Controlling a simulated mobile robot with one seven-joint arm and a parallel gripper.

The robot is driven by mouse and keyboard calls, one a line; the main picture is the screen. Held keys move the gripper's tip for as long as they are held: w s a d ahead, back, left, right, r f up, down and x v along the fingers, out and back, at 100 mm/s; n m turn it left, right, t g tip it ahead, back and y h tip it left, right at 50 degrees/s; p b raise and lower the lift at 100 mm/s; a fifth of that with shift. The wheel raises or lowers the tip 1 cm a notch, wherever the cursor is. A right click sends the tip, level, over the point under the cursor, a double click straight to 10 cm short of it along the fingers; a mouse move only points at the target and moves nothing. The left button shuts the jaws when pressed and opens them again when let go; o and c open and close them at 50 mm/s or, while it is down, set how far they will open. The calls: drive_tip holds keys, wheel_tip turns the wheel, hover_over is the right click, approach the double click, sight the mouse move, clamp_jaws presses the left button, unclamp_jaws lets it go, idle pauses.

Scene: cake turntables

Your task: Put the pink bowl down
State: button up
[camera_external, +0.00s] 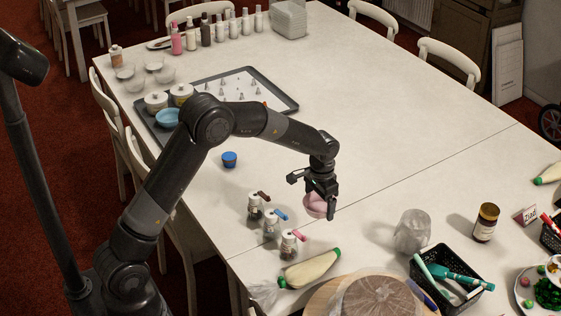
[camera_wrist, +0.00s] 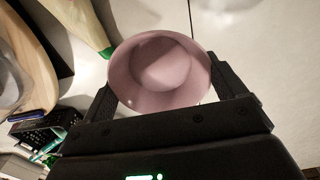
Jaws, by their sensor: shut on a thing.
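The pink bowl (camera_external: 315,206) is at my gripper (camera_external: 320,198) over the middle of the white table in the external view. In the wrist view the pink bowl (camera_wrist: 160,70) sits between the two fingers of my gripper (camera_wrist: 165,88), which press on its left and right sides. I look into its open mouth, and it appears empty. In the external view the fingers hide part of the bowl. I cannot tell whether its base touches the table or is slightly above it.
Several small jars (camera_external: 271,222) stand left of the bowl, with a piping bag (camera_external: 310,268) in front. A clear plastic wrap bundle (camera_external: 412,231), a brown jar (camera_external: 485,222) and a black basket (camera_external: 452,283) are to the right. A blue cup (camera_external: 229,159) stands behind left.

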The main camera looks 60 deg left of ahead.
drive_tip(key=s+a, duration=0.2)
drive_tip(key=a, duration=1.6)
hover_over(249, 187)
wheel_tip(249, 187, down, 6)
drive_tip(key=shift+d+f, duration=0.1)
drive_tip(key=shift+f, duration=2.25)
drive_tip(key=shift+f, duration=0.15)
drive_tip(key=o, duration=0.8)
